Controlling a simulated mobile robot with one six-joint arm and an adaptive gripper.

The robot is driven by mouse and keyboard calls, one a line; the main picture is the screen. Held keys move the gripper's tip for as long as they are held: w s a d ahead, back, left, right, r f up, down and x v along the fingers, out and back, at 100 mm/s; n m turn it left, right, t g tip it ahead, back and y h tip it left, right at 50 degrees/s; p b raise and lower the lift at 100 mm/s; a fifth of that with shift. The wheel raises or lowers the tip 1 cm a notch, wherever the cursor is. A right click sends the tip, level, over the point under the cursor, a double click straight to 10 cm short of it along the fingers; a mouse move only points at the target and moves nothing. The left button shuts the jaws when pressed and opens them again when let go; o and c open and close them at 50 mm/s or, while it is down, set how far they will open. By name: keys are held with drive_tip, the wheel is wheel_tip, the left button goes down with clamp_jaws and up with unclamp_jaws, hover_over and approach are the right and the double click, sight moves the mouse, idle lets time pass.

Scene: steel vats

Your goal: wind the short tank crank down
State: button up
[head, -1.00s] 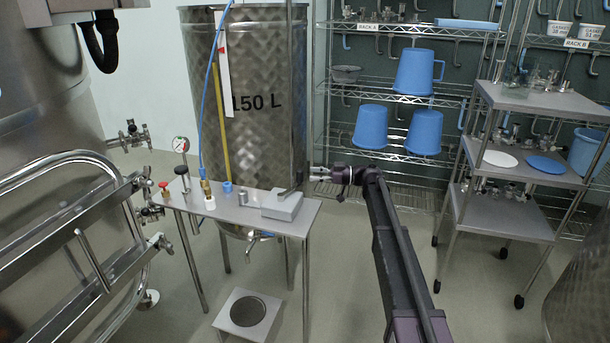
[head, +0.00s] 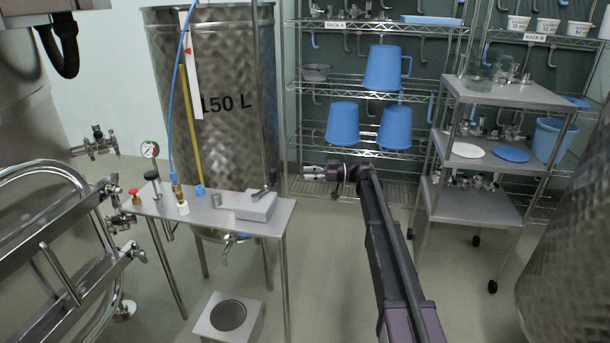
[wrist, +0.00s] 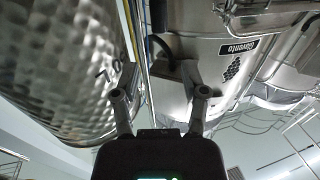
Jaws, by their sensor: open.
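A short steel tank (head: 225,100) marked 150 L stands behind a small steel table (head: 215,222), with a slim vertical post (head: 256,90) in front of it. I cannot clearly make out a crank. A grey box (head: 257,206) with a short upright piece sits on the table's right end, near the foot of the post. My gripper (head: 308,172) is open and empty, to the right of the box and apart from it. In the wrist view my gripper (wrist: 160,93) spreads its two fingers, with the dimpled tank wall (wrist: 60,65) at left and a dark bracket-like part beyond the fingers.
A larger vessel with tubular rails (head: 60,220) fills the left side. Wire shelves with blue jugs (head: 343,123) stand behind my arm. A wheeled steel cart (head: 485,205) stands at right. A low steel stand (head: 228,318) is under the table's front. Floor beside the table's right end is clear.

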drive_tip(key=shift+s+a, duration=0.1)
drive_tip(key=shift+s, duration=0.05)
clamp_jaws()
drive_tip(key=s+n+t+h, duration=0.2)
drive_tip(key=s+n+t, duration=0.4)
drive_tip(key=n, duration=0.7)
drive_tip(key=s+n+t+h, duration=0.3)
drive_tip(key=s+n+t, duration=0.4)
drive_tip(key=n, duration=0.6)
drive_tip(key=shift+d+f+t+b, duration=0.3)
drive_tip(key=shift+f+t+b, duration=0.15)
drive_tip(key=shift+t, duration=0.25)
